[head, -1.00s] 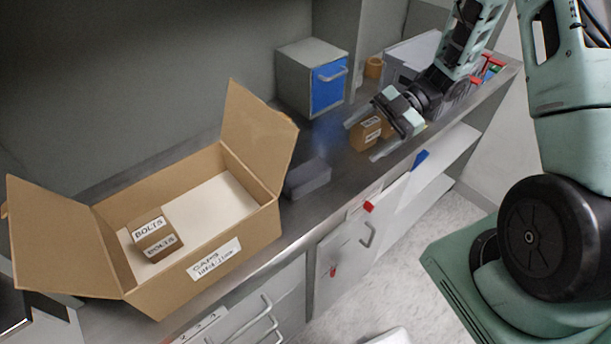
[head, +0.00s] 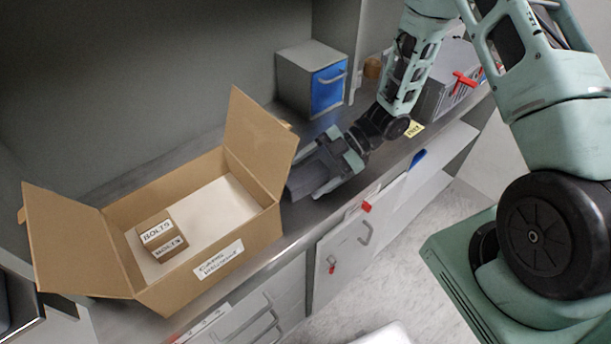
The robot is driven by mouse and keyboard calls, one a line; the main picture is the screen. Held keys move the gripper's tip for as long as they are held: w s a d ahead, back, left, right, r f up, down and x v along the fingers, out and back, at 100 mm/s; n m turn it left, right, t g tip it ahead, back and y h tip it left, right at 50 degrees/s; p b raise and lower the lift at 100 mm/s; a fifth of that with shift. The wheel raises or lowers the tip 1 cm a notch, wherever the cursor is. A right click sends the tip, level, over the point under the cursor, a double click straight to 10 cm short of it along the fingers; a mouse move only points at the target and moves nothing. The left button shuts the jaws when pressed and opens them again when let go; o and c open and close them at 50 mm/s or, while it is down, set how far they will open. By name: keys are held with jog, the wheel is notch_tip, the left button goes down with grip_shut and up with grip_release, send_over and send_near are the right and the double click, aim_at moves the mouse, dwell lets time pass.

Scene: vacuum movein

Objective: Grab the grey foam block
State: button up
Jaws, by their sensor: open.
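The grey foam block (head: 304,177) lies on the metal counter just right of the open cardboard box. My gripper (head: 311,179) is low over the counter, reaching in from the right, with its fingers on either side of the block. The near finger shows along the block's front side. The far finger is mostly hidden, and I cannot tell whether either finger touches the block. The jaws are open.
The open cardboard box (head: 231,258) holds a small bolts box (head: 161,238) and stands close left of the block. A grey cabinet with a blue drawer (head: 328,88) stands behind. A grey case (head: 440,95) is at the back right. The counter's front edge is near.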

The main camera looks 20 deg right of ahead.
jog(key=shift+a+f, duration=0.1)
jog(key=shift+a, duration=0.05)
jog(key=c, duration=1.1)
jog(key=shift+o, duration=0.2)
